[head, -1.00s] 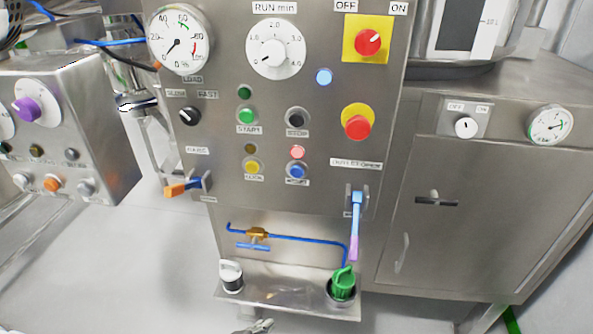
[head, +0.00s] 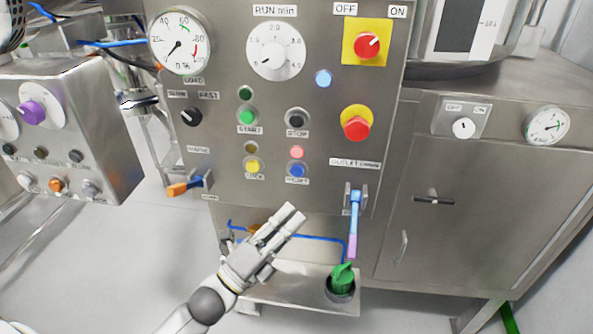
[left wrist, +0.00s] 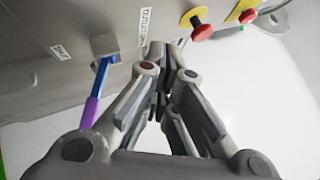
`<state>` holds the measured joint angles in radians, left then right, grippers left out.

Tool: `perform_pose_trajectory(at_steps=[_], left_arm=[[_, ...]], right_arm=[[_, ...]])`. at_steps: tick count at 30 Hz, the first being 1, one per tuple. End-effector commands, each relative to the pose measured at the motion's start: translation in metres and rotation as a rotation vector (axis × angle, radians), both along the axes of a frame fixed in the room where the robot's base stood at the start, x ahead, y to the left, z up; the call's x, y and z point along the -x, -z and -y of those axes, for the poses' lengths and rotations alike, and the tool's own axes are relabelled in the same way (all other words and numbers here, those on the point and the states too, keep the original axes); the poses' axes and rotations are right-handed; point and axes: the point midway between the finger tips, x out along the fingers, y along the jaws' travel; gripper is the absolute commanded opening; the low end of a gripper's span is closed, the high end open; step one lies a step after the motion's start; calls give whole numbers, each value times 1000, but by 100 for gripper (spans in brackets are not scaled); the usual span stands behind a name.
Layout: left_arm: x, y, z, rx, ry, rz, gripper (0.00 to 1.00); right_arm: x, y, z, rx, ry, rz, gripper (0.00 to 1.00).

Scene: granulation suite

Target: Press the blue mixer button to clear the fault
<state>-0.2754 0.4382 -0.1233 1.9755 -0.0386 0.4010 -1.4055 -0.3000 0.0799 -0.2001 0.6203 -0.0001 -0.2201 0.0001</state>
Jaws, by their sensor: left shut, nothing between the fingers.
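The blue button (head: 297,170) sits low on the grey mixer panel (head: 225,120), under a lit pink-red lamp (head: 297,152). Its label is blurred. My left gripper (head: 292,215) is shut and empty, below the blue button and apart from it in the head view, with its fingers pointing up and right toward the panel. In the left wrist view the shut fingers (left wrist: 168,50) point at the panel, and the blue button cannot be made out there. My right gripper is not in view.
The yellow button (head: 252,167) is left of the blue one. A blue-purple outlet lever (head: 355,222) hangs to the right; it also shows in the left wrist view (left wrist: 97,90). A red emergency stop (head: 356,124) is above right. A green knob (head: 341,279) stands on the lower shelf.

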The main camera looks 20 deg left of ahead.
Motion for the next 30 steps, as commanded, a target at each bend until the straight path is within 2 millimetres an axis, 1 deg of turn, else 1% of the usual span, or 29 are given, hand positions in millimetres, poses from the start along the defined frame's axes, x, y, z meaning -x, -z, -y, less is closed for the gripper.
perform_pose_trajectory(at_steps=[1, 4, 13, 17, 20, 30], left_arm=[[2, -5, 1, -8, 1, 15, 0], [3, -10, 2, -15, 2, 30, 0], [3, -9, 2, -14, 3, 29, 0], [-2, -8, 1, -15, 2, 30, 0], [-11, -8, -1, -14, 3, 31, 0], [-58, -8, -12, -15, 2, 32, 0]], right_arm=[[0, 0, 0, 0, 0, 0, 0], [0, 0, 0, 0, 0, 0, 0], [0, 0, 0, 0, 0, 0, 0], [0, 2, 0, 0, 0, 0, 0], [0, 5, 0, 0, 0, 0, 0], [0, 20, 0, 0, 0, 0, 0]])
